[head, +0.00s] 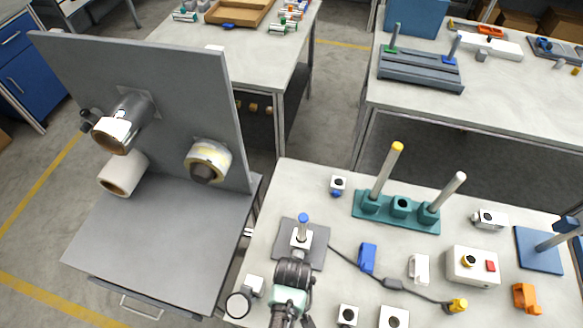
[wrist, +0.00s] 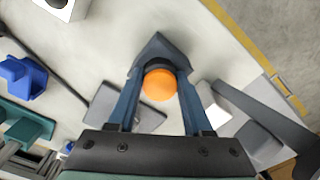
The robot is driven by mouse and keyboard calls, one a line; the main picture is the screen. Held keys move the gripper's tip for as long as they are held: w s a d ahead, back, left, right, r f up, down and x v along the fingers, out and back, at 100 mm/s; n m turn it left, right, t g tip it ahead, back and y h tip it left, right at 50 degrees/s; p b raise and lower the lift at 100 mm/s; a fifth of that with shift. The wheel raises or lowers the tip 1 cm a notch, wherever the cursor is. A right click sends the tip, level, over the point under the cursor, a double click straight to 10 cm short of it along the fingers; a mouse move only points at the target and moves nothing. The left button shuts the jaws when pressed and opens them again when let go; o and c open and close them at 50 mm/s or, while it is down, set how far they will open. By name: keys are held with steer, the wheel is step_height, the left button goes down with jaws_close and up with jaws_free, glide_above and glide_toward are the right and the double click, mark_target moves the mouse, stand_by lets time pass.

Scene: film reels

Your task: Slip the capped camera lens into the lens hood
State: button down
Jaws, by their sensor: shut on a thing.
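My gripper, seen in the wrist view with its blue fingers (wrist: 160,58), is shut on a dark round piece with an orange end (wrist: 160,86). This looks like the capped camera lens, and its orange end faces the wrist camera. A grey plate (wrist: 103,107) lies on the table behind the fingers. In the head view, my dark and teal wrist (head: 291,285) is beside that plate, and I cannot make out the orange end there. A black-rimmed round piece (head: 238,306) at the table's front left may be the lens hood, but I cannot tell. It stands apart from my wrist.
A blue piece (head: 367,257) and a teal stand with posts (head: 400,205) are right of the plate. An upright grey board (head: 170,70) with rolls stands left. The table's back-left corner is clear.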

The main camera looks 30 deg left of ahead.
steer(key=shift+s+d+f+p, duration=0.4)
steer(key=shift+s+p, duration=0.1)
steer(key=shift+p, duration=0.2)
steer(key=shift+w+r+g+p, duration=0.1)
steer(key=shift+r+g+p, duration=0.1)
steer(key=shift+g+p, duration=0.1)
steer(key=shift+a+r, duration=0.1)
steer(key=shift+a, duration=0.1)
stand_by(0.5)
steer(key=shift+s+d+f+b, duration=0.1)
steer(key=shift+s+f+b, duration=0.35)
steer(key=shift+f, duration=0.25)
steer(key=shift+w+r+p, duration=0.6)
steer(key=shift+r+p, duration=0.25)
steer(key=shift+p, duration=0.25)
stand_by(0.8)
